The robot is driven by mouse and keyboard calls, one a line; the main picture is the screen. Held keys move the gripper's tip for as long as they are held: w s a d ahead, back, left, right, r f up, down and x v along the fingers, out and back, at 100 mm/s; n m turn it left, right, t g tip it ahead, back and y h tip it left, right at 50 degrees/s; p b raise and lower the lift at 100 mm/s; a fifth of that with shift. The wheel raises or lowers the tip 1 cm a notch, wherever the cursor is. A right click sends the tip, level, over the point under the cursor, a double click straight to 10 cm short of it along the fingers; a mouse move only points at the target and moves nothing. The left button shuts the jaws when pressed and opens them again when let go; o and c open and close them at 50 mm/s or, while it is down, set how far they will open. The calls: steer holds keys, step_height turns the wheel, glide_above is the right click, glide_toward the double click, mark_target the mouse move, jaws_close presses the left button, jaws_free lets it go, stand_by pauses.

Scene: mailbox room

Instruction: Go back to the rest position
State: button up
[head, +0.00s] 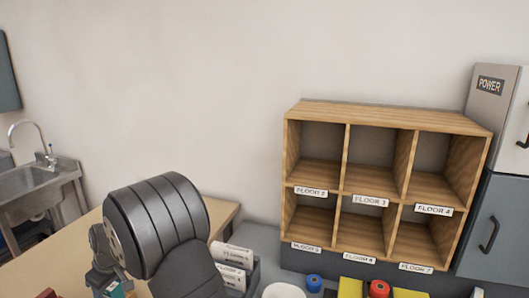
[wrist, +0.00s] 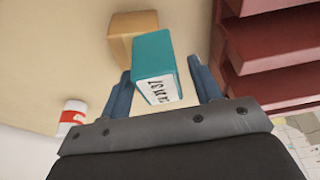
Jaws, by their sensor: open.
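My gripper (wrist: 163,85) is open in the wrist view, with one finger on each side of a teal box (wrist: 152,55). The box has a white label with dark lettering, and gaps show between it and the fingers. In the head view my gripper is low at the left, mostly hidden by my dark arm, and a bit of teal (head: 115,291) shows under it at the bottom edge.
A tan box (wrist: 131,28) stands beyond the teal box. A dark red rack (wrist: 265,60) is close on the right, and a red-and-white can (wrist: 73,118) lies left. An empty wooden cubby shelf (head: 390,115) stands right, before a grey power cabinet (head: 492,180). A sink (head: 35,180) is far left.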

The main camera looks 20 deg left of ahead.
steer(key=shift+a+f, duration=0.15)
steer(key=shift+f, duration=0.5)
steer(key=shift+r, duration=1.9)
steer(key=shift+f, duration=0.1)
